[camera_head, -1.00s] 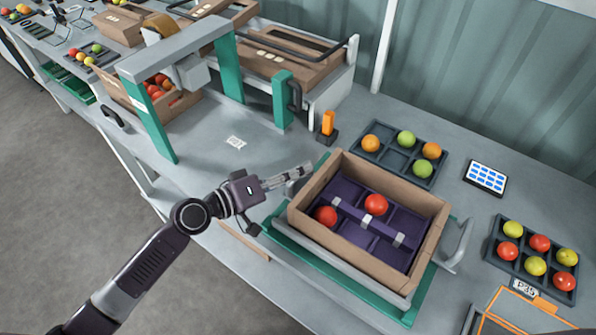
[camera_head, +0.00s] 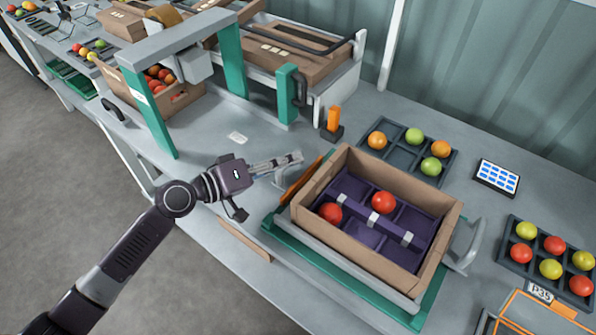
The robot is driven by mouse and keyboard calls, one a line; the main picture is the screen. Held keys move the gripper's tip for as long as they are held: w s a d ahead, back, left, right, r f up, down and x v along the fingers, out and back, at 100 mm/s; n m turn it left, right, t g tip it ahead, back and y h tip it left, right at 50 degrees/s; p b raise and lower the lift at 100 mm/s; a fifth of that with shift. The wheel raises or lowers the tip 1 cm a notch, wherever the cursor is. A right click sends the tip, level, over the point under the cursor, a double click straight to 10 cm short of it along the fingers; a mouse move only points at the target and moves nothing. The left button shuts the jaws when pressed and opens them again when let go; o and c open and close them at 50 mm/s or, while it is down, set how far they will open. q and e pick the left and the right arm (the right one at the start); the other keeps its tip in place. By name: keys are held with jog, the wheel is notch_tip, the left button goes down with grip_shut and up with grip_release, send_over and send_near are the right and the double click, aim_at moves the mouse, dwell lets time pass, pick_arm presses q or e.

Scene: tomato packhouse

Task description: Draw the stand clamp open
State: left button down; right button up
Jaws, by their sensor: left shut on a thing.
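The green stand (camera_head: 400,313) carries an open cardboard box with a purple divider and two red tomatoes (camera_head: 383,202) inside. The stand clamp (camera_head: 283,187) is a grey piece at the box's left side. An orange strip (camera_head: 307,178) shows between the clamp and the box, so the clamp stands a little apart from the box wall. My left gripper (camera_head: 292,159) is shut on the clamp's upper end, and its fingers partly hide it. A similar grey handle (camera_head: 466,252) sits at the box's right side. My right gripper is not in view.
Trays of tomatoes stand behind the box (camera_head: 378,167) and at the right (camera_head: 505,264). A keypad (camera_head: 497,177) lies between them. An orange-topped post (camera_head: 333,121) stands behind the clamp. A green-legged frame (camera_head: 235,70) is at the back left. The bench left of my gripper is fairly clear.

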pick_arm(q)
jog(key=shift+w+a, duration=0.15)
jog(key=shift+a, duration=0.05)
jog(key=c, duration=2.3)
grip_release()
jog(key=shift+o, duration=0.5)
jog(key=shift+a, duration=0.15)
jog(key=v, duration=1.2)
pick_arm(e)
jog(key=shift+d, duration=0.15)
